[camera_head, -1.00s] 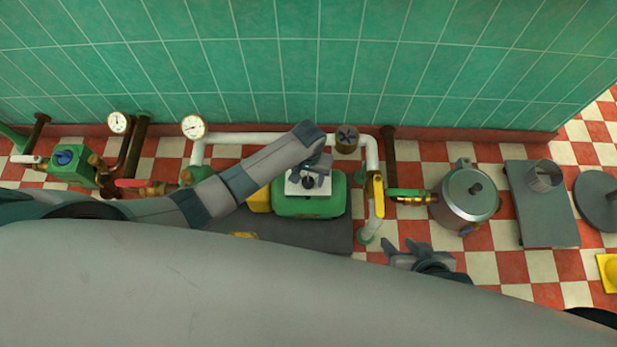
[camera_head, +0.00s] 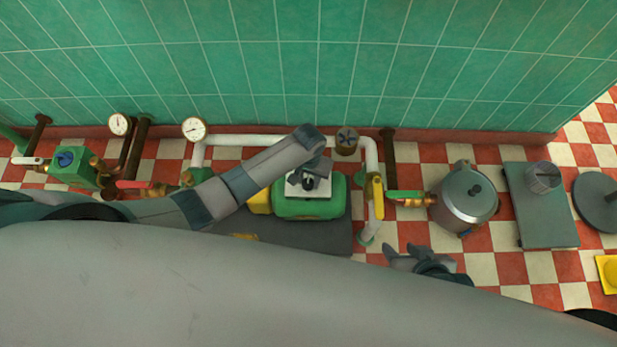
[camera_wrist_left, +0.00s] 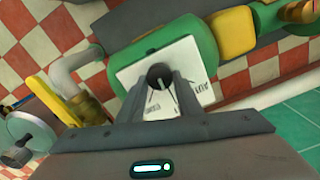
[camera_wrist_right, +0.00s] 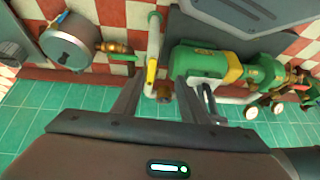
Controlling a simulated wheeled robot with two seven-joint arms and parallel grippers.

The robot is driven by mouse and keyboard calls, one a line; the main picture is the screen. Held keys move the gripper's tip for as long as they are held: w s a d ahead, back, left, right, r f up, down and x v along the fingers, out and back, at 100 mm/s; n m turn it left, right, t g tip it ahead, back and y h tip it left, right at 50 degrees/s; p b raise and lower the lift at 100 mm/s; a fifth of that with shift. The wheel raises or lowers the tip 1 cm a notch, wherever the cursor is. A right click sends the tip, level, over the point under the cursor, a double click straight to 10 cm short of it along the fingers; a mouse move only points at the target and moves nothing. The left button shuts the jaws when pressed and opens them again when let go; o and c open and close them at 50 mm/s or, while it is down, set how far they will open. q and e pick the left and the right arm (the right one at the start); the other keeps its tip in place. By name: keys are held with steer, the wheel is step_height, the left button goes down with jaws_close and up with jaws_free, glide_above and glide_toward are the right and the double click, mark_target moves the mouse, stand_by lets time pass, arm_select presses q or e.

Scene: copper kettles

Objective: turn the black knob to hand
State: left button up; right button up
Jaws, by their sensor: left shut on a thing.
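The black knob (camera_wrist_left: 159,75) sits on a white label plate (camera_wrist_left: 185,58) on top of a green pump unit (camera_head: 310,208). The plate has dark lettering around the knob. Lettering at its right looks like AUTO; the rest is too small to read. My left gripper (camera_head: 310,182) is over the plate, its two fingers closed on the knob's sides; they also show in the left wrist view (camera_wrist_left: 160,84). The knob's pointer direction is not clear. My right gripper (camera_head: 418,255) is open and empty, in front of the white pipe and away from the knob.
A white pipe (camera_head: 372,155) with a yellow lever (camera_head: 378,195) stands right of the pump. A silver pot (camera_head: 467,205) is further right. Two gauges (camera_head: 193,129) and a green box with a blue knob (camera_head: 72,165) are at left. The tiled wall (camera_head: 300,60) closes the back.

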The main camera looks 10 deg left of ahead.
mark_target(310, 182)
arm_select(q)
steer(key=m+p, duration=0.3)
steer(key=shift+r+m, duration=0.2)
steer(key=shift+m, duration=0.1)
arm_select(e)
steer(key=s+d+g+h, duration=0.2)
steer(key=s+d, duration=0.1)
steer(key=d, duration=0.2)
arm_select(q)
steer(key=m+p, duration=0.2)
steer(key=m, duration=0.2)
steer(key=shift+d+f, duration=0.1)
steer(key=shift+d, duration=0.05)
steer(key=shift+m+p, duration=0.35)
steer(key=shift+m, duration=0.05)
arm_select(e)
steer(key=s+x, duration=0.1)
steer(key=x, duration=0.7)
steer(key=shift+a+g, duration=0.25)
steer(key=shift+g, duration=0.05)
steer(key=shift+f, duration=0.1)
arm_select(q)
steer(key=o, duration=1)
steer(key=shift+f, duration=0.1)
steer(key=shift+o, duration=0.2)
